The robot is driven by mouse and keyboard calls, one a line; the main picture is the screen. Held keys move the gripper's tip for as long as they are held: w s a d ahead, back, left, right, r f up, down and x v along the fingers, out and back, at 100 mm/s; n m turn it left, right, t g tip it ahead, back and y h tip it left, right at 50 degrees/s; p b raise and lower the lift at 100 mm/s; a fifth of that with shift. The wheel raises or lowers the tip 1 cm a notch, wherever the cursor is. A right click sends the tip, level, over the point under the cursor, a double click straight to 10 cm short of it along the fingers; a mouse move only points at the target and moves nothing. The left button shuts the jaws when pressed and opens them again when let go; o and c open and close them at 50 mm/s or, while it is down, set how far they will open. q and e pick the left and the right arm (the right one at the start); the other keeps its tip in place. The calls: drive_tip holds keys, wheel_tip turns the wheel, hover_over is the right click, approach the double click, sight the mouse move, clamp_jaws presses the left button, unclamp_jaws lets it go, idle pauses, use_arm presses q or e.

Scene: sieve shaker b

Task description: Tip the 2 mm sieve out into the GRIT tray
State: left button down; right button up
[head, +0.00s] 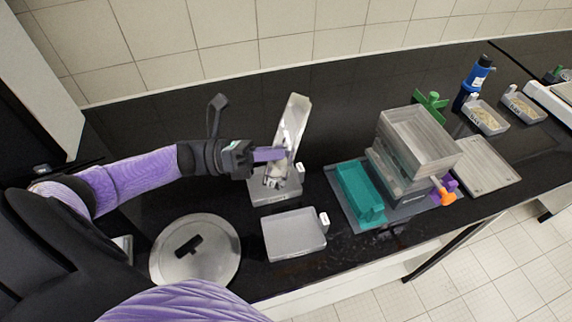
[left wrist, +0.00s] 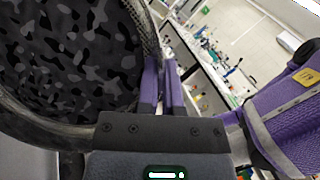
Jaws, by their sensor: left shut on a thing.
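The sieve (head: 294,118) is a pale grey frame, tipped steeply on its edge above the tray behind the empty one. My left gripper (head: 279,154) is shut on the sieve's near side and holds it up. In the left wrist view the purple fingers (left wrist: 162,85) are close together, with a meshed edge beside them. A grey tray (head: 262,197) with a white tag lies under the sieve; pale matter shows between them, but I cannot tell whether it is falling or lying. A second grey tray (head: 293,235) in front looks empty. The tag writing is unreadable. My right gripper is not in view.
A round metal lid (head: 170,262) with a black handle lies at the front left. Right of the trays are a teal tray (head: 352,194) and a stack of pale frames (head: 415,140). Two filled trays (head: 488,118) and a blue bottle (head: 476,82) stand at the back right.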

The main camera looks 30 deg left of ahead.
use_arm(q)
drive_tip(key=s+a+n+t+h+b, duration=0.1)
drive_tip(key=s+a+t+h+b, duration=0.1)
drive_tip(key=a+b, duration=0.4)
drive_tip(key=shift+a+n+t+h+b, duration=0.2)
drive_tip(key=shift+n+t+h+b, duration=0.15)
drive_tip(key=shift+t+h, duration=0.4)
drive_tip(key=shift+g, duration=0.25)
idle(0.4)
